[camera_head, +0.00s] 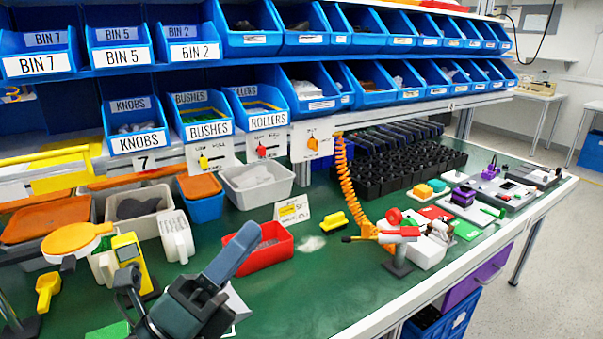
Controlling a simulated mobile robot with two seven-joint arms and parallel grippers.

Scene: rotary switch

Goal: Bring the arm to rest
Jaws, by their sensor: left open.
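Three rotary switches sit on white plates below the lower bin row: a yellow knob (203,162), a red knob (262,151) and an orange knob (312,143). The print on the plates is too small to read surely. My left gripper (190,258) is at the lower left, in front of the switches and well apart from them. Its jaws are open, with one blue-grey finger pointing up and right. I see nothing between them. It hides part of the bench and a white sheet behind it. My right gripper is out of view.
A red bin (262,256) stands just behind the gripper's right finger. A yellow device (131,262) and a white jug (176,236) stand close to its left. An orange coiled hose (345,180) rises at the centre. The green bench (330,290) is clear at front centre.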

